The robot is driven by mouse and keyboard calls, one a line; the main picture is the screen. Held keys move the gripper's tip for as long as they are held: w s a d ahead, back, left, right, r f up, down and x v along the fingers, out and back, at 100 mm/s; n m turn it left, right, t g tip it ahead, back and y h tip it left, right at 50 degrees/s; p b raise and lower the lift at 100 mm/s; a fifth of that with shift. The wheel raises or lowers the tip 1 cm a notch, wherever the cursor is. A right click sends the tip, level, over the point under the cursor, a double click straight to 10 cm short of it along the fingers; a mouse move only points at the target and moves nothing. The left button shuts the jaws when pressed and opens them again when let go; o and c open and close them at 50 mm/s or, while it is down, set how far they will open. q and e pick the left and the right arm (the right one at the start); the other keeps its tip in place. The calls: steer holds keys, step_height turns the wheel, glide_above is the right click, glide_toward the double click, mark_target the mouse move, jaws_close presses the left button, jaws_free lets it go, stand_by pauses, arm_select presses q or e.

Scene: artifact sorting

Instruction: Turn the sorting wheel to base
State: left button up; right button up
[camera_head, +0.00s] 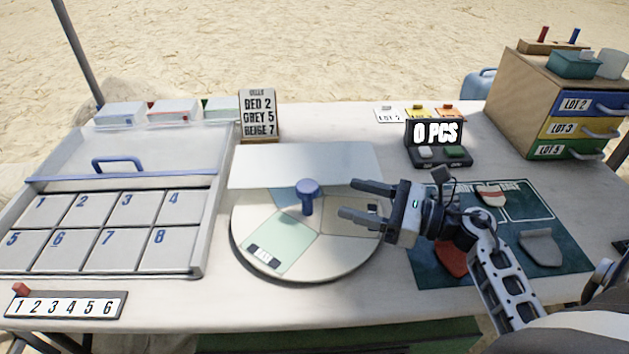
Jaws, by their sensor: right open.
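The round sorting wheel (305,263) lies flat on the table in the middle of the view. It has coloured sectors, and a pale green one with a dark label (279,238) faces the front left. A blue knob (307,189) stands up near its centre. A white panel (270,166) covers the back part of the wheel. My right gripper (346,200) is open and empty, over the right side of the wheel. Its fingers point left toward the knob, with a gap between them. My left gripper is not in view.
A numbered tray (200,245) with a clear, blue-handled lid stands at left. A counter reading 0 PCS (437,133) is behind my right gripper. A dark green mat (560,262) with sherds lies at right, below a drawer cabinet (520,100). A numbered strip (65,305) lies front left.

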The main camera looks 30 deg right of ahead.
mark_target(317, 188)
steer(key=p+x, duration=0.1)
steer(key=x, duration=0.6)
steer(key=shift+w+a+r, duration=0.1)
steer(key=shift+w+a, duration=0.05)
steer(key=shift+w, duration=0.15)
steer(key=shift+w+a, duration=0.3)
steer(key=shift+w, duration=0.05)
